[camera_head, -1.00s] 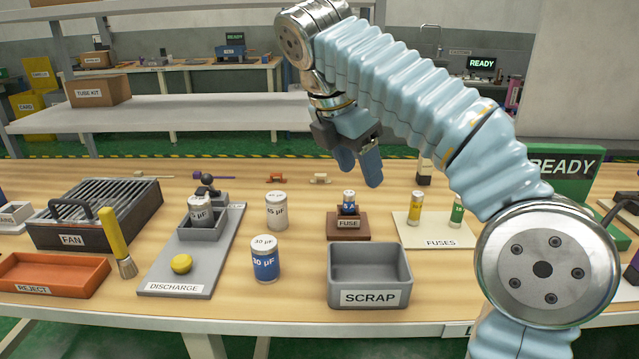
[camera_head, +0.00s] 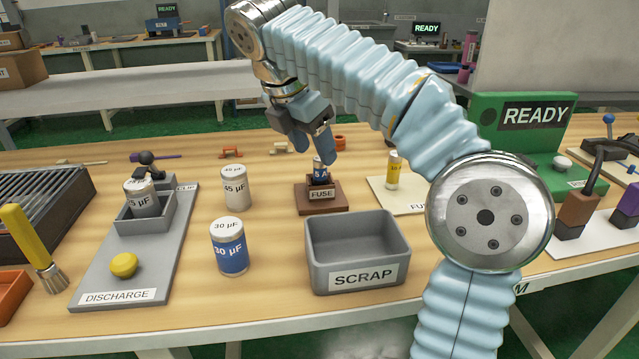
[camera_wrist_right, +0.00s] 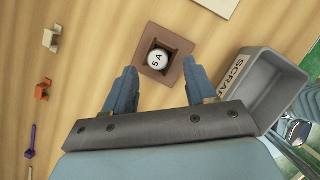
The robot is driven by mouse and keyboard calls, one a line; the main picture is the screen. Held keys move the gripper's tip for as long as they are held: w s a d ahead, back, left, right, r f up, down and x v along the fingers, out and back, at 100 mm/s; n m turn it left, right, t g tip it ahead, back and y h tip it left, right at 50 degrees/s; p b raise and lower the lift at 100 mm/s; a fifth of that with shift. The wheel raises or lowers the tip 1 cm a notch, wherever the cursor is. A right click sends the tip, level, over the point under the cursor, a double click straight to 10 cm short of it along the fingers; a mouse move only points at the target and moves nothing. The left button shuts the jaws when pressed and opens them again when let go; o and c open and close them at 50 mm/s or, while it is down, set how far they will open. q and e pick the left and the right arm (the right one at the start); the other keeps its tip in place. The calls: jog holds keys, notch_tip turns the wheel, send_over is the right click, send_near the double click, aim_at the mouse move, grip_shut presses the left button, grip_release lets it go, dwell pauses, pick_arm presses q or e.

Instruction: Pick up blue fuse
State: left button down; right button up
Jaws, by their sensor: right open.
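The blue fuse (camera_head: 319,169) stands upright in a small brown holder (camera_head: 322,203) labelled FUSE, on the table behind the SCRAP bin. In the right wrist view the fuse's pale top (camera_wrist_right: 158,60), marked 5 A, shows in the holder's square socket (camera_wrist_right: 172,76). My right gripper (camera_head: 314,148) is open and empty. In the head view it hangs just above the fuse; its fingertips overlap the fuse's top in the picture. In the right wrist view the fuse lies between and a little beyond the two fingertips (camera_wrist_right: 160,75). My left gripper is not in view.
The grey SCRAP bin (camera_head: 400,233) stands close in front of the holder. A yellow fuse (camera_head: 393,170) stands on a pale mat (camera_head: 417,207) to the right, partly behind my arm. Two capacitors, one white (camera_head: 234,188) and one blue (camera_head: 229,247), stand to the left.

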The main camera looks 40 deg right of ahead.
aim_at(318, 159)
jog(key=b+x, duration=0.1)
jog(key=x, duration=0.3)
jog(key=shift+w+d+f, duration=0.1)
jog(key=shift+d+f, duration=0.1)
jog(key=shift+f, duration=0.15)
jog(key=shift+c, duration=0.3)
grip_shut()
jog(key=shift+r, duration=0.1)
